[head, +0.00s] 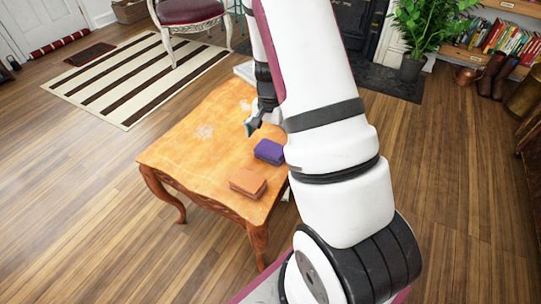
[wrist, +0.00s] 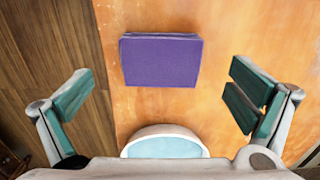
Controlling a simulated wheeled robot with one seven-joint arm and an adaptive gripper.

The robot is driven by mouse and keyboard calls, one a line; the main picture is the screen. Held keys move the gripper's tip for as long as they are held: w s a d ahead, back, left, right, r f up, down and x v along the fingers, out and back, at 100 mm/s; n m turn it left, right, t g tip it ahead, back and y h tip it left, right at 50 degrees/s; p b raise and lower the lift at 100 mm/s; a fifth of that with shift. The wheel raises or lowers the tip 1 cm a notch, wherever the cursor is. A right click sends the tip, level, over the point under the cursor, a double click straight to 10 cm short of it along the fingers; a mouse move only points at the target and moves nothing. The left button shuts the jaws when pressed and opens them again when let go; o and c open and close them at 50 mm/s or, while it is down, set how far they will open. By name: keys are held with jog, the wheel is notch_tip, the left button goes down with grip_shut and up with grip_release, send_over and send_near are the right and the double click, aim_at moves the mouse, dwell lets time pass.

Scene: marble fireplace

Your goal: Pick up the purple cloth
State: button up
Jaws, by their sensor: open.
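The purple cloth (head: 269,151) is a folded block lying on the orange wooden table (head: 190,150), near its right edge, partly beside my arm in the head view. In the wrist view the purple cloth (wrist: 161,61) lies flat at upper centre, between and ahead of the fingers. My gripper (wrist: 162,94) is open and empty, with teal pads wide apart on either side. In the head view my gripper (head: 252,128) is above the table, just behind and left of the cloth, mostly hidden by my arm.
A folded orange-brown cloth (head: 247,184) lies in front of the purple one. A rounded white item with a pale blue top (wrist: 165,143) shows between the finger bases; I cannot tell what it is. A pale flat item (head: 244,71) is at the table's far end. The table's left is mostly clear.

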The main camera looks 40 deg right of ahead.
aim_at(271, 148)
jog(key=shift+w+d+f+b, duration=0.1)
jog(key=shift+d+f+b, duration=0.1)
jog(key=shift+f+b, duration=0.9)
jog(key=shift+w+d+f+b, duration=0.15)
jog(key=shift+f+b, duration=0.2)
jog(key=shift+f, duration=1.3)
jog(key=shift+s, duration=0.1)
jog(key=c, duration=1)
